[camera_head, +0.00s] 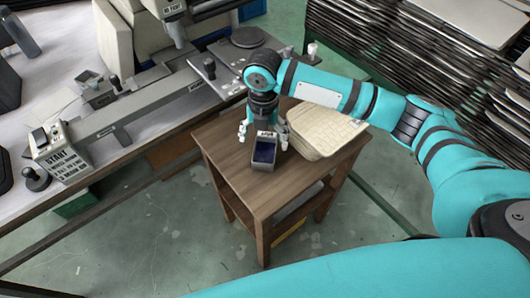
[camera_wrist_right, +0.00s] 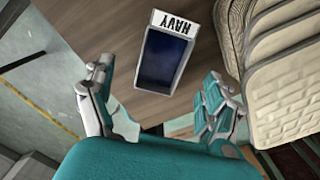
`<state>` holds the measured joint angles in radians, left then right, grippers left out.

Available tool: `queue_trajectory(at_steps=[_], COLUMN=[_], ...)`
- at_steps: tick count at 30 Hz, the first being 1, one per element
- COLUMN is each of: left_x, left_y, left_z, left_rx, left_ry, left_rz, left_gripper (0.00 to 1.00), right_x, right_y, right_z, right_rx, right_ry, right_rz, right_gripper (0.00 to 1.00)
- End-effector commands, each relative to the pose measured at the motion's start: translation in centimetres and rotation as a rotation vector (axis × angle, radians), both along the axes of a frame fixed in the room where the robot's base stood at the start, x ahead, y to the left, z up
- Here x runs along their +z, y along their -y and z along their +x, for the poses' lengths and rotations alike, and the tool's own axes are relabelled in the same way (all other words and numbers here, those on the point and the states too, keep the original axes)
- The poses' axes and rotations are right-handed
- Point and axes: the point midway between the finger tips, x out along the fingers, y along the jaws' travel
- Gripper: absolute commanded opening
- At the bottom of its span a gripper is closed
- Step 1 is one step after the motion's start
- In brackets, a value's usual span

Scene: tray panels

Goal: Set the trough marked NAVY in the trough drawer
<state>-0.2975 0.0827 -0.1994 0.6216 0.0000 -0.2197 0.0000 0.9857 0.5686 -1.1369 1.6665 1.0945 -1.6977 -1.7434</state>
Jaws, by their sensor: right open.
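The trough marked NAVY (camera_head: 262,167) is a small light-grey open box with a dark blue inside. My right gripper (camera_head: 263,139) is over the table at the trough, pointing down. In the right wrist view its open fingers (camera_wrist_right: 157,80) are spread wide, with the trough between and beyond them and a gap on both sides. I cannot make out the trough drawer. My left gripper is not in view.
A stack of cream textured panels (camera_head: 318,134) lies on the table close to the right of the trough. A workbench with a long grey machine (camera_head: 130,112) stands at the left. Racks of dark trays (camera_head: 380,30) fill the upper right. The table's front left top (camera_head: 235,180) is clear.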

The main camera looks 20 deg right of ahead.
Motion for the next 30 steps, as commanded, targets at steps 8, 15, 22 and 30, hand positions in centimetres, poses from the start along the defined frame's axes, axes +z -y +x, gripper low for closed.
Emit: queue_trajectory(at_steps=[8, 15, 22, 30], left_x=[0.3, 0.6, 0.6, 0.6], left_y=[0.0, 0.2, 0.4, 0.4], left_z=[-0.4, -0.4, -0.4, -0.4], left_rx=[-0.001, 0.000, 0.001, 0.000], left_ry=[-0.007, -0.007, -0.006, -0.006], left_rz=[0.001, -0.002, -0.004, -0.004], left_gripper=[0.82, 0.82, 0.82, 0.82], right_x=[-2.2, -5.6, -6.2, -6.2], right_y=[0.2, 0.4, 0.4, 0.4], right_z=[-0.1, -0.1, -0.1, -0.1], right_rx=[-0.001, 0.000, 0.002, 0.001], right_ry=[-0.001, 0.000, 0.002, 0.003], right_rz=[0.000, 0.000, 0.001, 0.001], right_gripper=[0.87, 0.87, 0.87, 0.63])
